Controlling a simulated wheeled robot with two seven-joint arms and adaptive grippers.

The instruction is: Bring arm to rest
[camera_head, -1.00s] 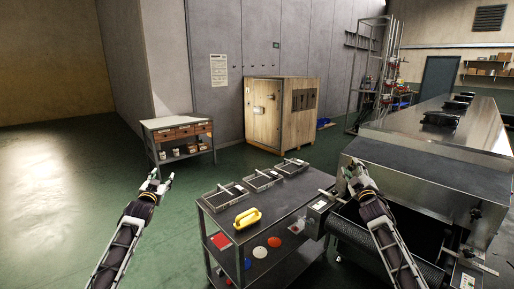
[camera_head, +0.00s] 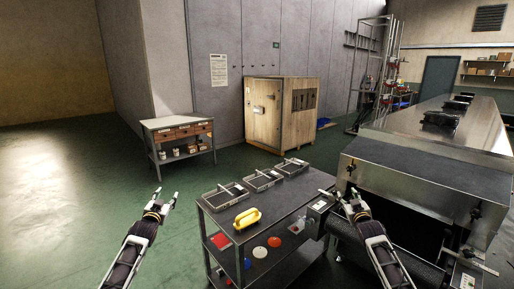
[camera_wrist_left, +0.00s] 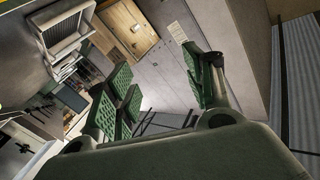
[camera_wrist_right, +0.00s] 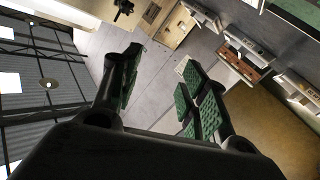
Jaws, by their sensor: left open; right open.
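My left gripper (camera_head: 163,199) is open and empty over the green floor, left of the grey cart. Its spread fingers with green pads show in the left wrist view (camera_wrist_left: 165,90), with nothing between them. My right gripper (camera_head: 343,199) is open and empty, near the right end of the cart and in front of the dryer's conveyor. Its parted green pads show in the right wrist view (camera_wrist_right: 160,95), also with nothing between them.
The grey cart (camera_head: 285,215) carries several dark trays (camera_head: 263,181) and a yellow handled object (camera_head: 247,218). The steel tunnel dryer (camera_head: 420,175) stands close on the right. A workbench (camera_head: 180,130) and wooden crate (camera_head: 298,110) stand further back. Floor at left is clear.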

